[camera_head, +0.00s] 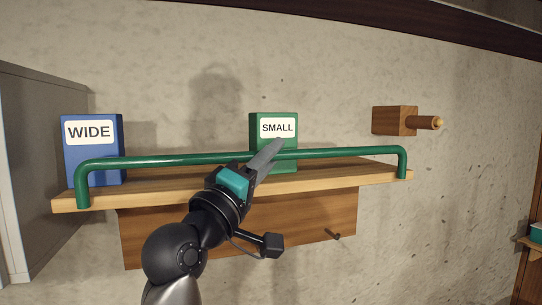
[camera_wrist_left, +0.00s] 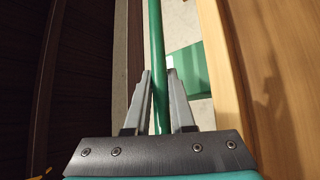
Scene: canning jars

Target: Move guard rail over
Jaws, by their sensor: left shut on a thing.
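The green guard rail (camera_head: 340,153) runs along the front of the wooden shelf, its bent ends reaching down to the shelf's front edge at left and right. My left gripper (camera_head: 267,156) is at the middle of the rail, in front of the green SMALL box. In the left wrist view the rail (camera_wrist_left: 157,60) passes between the two fingers of the gripper (camera_wrist_left: 160,92), which are shut on it. My right gripper is in neither view.
A blue WIDE box (camera_head: 92,160) and a green SMALL box (camera_head: 273,124) stand on the shelf (camera_head: 330,184) behind the rail. A wooden block with a peg (camera_head: 395,121) is on the wall at right. A grey cabinet (camera_head: 35,170) stands at left.

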